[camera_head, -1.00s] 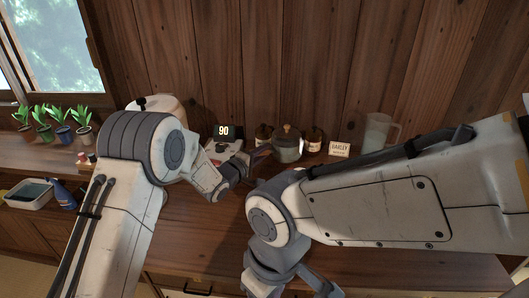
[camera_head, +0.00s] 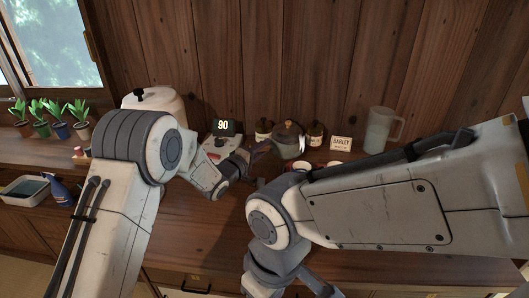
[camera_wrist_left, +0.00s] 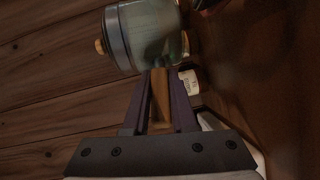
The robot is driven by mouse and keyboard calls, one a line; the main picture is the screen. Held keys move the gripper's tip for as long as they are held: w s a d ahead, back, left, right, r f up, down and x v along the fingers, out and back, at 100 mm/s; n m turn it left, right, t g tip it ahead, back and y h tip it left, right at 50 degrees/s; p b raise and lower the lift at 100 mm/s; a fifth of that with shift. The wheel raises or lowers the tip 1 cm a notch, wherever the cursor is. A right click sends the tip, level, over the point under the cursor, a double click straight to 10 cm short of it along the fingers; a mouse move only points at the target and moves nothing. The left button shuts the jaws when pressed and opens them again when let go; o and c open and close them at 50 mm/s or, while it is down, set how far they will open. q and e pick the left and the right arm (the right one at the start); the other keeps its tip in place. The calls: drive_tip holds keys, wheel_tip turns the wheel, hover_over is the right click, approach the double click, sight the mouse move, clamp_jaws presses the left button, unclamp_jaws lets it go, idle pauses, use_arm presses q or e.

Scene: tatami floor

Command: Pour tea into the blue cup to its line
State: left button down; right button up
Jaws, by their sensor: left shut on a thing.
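The glass-green teapot (camera_head: 288,145) with a wooden lid knob is at the back middle of the counter in the head view. My left gripper (camera_head: 256,148) is shut on its wooden handle, left of the pot body. In the left wrist view, my left gripper (camera_wrist_left: 160,100) holds the handle (camera_wrist_left: 160,95), with the pot body (camera_wrist_left: 150,35) just beyond it. I cannot tell whether the pot touches the counter. Two small cup rims (camera_head: 301,165) show behind my right arm, mostly hidden; I cannot tell which is blue or see any line. My right gripper is out of view.
A barley sign (camera_head: 340,143) and a clear jug (camera_head: 381,130) stand to the right. A display reading 90 (camera_head: 223,126) and a white rounded container (camera_head: 155,101) stand to the left. My right arm covers much of the right counter.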

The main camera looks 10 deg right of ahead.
use_arm(q)
drive_tip(key=shift+w+r+m+t+h+b, duration=0.1)
drive_tip(key=shift+r+m+t+h+b, duration=0.45)
drive_tip(key=shift+r+m+b, duration=1.15)
drive_tip(key=shift+f+n+b, duration=0.45)
drive_tip(key=shift+n, duration=0.05)
drive_tip(key=shift+r+p, duration=0.15)
drive_tip(key=shift+p, duration=0.2)
drive_tip(key=p, duration=0.4)
drive_tip(key=shift+r+p, duration=0.1)
drive_tip(key=shift+p, duration=0.3)
drive_tip(key=shift+a+f+p, duration=0.1)
drive_tip(key=shift+f+p, duration=0.1)
drive_tip(key=shift+p, duration=0.1)
drive_tip(key=shift+s+r+m+t+h+b, duration=0.25)
drive_tip(key=shift+r+m+b, duration=0.4)
drive_tip(key=shift+b, duration=0.45)
idle(3.2)
